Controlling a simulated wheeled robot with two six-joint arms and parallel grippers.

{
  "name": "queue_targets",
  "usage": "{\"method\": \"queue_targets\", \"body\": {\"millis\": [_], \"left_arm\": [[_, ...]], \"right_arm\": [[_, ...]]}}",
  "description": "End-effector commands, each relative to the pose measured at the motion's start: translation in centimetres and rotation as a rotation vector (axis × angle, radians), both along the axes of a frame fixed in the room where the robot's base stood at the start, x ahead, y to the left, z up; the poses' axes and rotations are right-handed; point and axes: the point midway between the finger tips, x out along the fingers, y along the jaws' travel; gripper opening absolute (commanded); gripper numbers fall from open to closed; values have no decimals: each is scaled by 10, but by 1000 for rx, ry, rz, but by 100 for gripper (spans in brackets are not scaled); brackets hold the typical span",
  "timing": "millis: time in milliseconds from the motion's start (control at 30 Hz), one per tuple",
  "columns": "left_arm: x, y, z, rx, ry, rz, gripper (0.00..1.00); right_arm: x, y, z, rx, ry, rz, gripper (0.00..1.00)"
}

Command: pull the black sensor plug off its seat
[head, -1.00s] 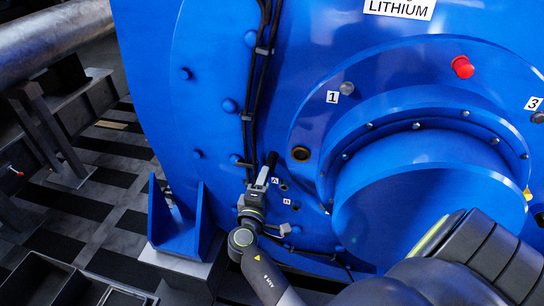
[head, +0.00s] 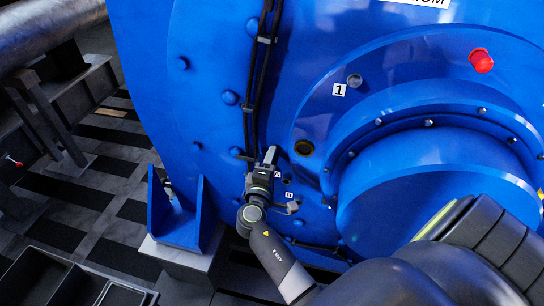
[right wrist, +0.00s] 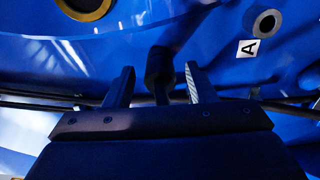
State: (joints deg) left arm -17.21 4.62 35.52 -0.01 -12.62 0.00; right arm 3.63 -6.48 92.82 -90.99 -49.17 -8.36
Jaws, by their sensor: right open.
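The black sensor plug (right wrist: 159,68) shows dark in the right wrist view, between the two fingers of my right gripper (right wrist: 158,80). The fingers stand apart on either side of it, with a gap showing at each side. In the head view my right gripper (head: 269,160) is at the blue motor face, beside the black cables, and hides the plug. A round grey-rimmed hole (right wrist: 267,22) with a label A (right wrist: 248,48) sits right of the plug in the wrist view. What the plug is seated in is hidden. My left gripper is out of view.
The blue motor housing (head: 215,60) fills most of the head view. Black cables (head: 256,75) run down it beside my gripper. A blue bracket (head: 180,220) stands lower left.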

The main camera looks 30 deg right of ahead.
Motion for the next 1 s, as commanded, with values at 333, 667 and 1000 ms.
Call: {"method": "queue_targets", "body": {"millis": [333, 667, 1000], "left_arm": [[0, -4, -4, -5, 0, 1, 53], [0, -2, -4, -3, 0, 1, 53], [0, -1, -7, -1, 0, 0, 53]], "right_arm": [[0, 0, -1, 0, 0, 0, 51], [0, 0, 0, 0, 0, 0, 51], [0, 0, 0, 0, 0, 0, 51]]}}
